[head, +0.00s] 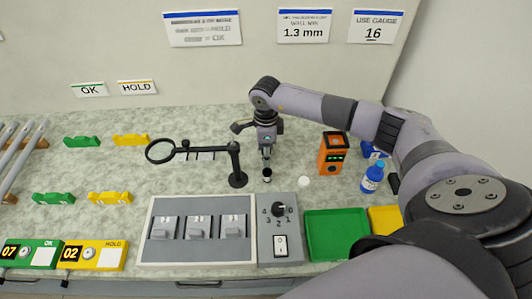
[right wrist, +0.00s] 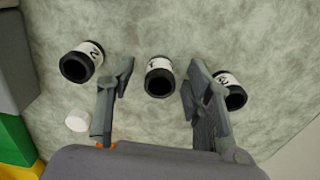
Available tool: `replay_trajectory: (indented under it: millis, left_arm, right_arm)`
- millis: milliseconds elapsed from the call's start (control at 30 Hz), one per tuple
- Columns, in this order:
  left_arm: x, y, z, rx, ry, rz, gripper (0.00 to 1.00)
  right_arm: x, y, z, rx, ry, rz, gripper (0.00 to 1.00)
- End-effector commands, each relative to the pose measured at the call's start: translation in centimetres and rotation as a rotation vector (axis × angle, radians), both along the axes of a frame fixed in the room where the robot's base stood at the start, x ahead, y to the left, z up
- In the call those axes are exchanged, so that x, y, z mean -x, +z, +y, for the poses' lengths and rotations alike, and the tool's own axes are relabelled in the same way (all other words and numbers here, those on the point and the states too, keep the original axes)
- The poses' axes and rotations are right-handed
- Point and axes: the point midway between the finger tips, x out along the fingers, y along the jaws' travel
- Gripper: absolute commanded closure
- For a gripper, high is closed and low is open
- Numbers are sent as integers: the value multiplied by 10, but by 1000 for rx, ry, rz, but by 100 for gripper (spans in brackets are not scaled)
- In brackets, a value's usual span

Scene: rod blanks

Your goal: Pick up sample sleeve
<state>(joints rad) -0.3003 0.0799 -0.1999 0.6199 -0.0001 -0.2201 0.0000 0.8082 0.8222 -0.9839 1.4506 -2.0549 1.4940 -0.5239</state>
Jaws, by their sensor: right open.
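Three short black sleeves with white number labels show in the right wrist view: one marked 2 (right wrist: 82,62) at left, one marked 1 (right wrist: 160,77) in the middle, one that looks like 3 (right wrist: 230,90) at right. My right gripper (right wrist: 160,68) is open, its fingers either side of the middle sleeve with gaps. The right sleeve is partly hidden by a finger. In the head view my right gripper (head: 266,151) points down above a small dark sleeve (head: 267,173); the other sleeves are hard to make out there. My left gripper is not in view.
A magnifier stand (head: 236,170) is close left of my right gripper. A white cap (head: 304,182), orange device (head: 332,153) and blue bottle (head: 372,177) are at right. A knob box (head: 285,232), green tray (head: 336,232) and fixture tray (head: 152,250) lie in front.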

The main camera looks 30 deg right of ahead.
Motion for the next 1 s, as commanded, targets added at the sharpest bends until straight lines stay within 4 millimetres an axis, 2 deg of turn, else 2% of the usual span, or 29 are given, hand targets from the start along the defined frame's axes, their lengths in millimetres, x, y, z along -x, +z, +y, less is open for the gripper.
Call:
replay_trajectory:
  millis: [133, 667, 1000]
  left_arm:
    - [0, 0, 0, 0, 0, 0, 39]
    - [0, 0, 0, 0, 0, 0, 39]
    - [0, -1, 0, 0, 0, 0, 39]
  right_arm:
    - [0, 0, 0, 0, 1, 0, 54]
    - [0, 1, 0, 1, 1, -1, 89]
    - [-1, 5, 0, -1, 1, -3, 90]
